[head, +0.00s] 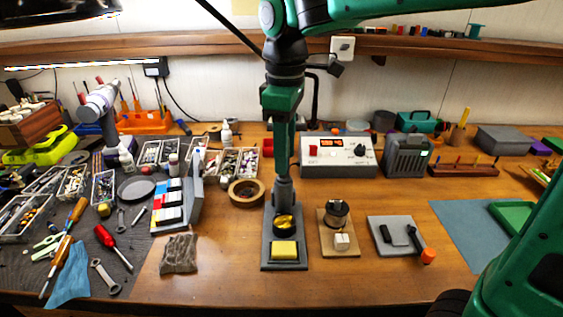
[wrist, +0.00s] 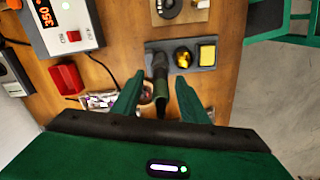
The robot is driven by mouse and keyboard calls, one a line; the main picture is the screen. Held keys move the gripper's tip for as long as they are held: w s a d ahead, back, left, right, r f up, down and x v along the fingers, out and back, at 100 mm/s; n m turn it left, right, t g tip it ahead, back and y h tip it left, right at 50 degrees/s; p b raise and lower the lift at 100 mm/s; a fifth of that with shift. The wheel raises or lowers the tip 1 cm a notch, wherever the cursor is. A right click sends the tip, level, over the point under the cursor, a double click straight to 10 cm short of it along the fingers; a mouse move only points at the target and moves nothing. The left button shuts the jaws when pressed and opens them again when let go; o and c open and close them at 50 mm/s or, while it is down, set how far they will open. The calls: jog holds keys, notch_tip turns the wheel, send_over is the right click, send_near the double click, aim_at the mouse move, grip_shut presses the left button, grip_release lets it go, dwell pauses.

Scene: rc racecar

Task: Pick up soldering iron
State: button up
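The soldering iron (wrist: 160,68) is dark and sits in its grey stand (wrist: 196,67); in the wrist view its handle lies between my fingers. In the head view its dark grey shape (head: 284,192) shows below my gripper, at the back of the stand (head: 285,265). The stand also carries brass wool (head: 284,223) and a yellow sponge (head: 284,250). My gripper (wrist: 159,80) is open, pointing down, with a green finger on each side of the iron and gaps visible. In the head view my arm hides part of the iron.
A soldering station (head: 338,156) stands behind on the right. A tape roll (head: 246,193) is left of the stand, a wooden holder (head: 339,240) right of it. Tools and parts trays crowd the left.

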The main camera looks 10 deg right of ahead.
jog(key=shift+f, duration=1.3)
grip_shut()
jog(key=shift+r, duration=0.1)
notch_tip(320, 180, up, 18)
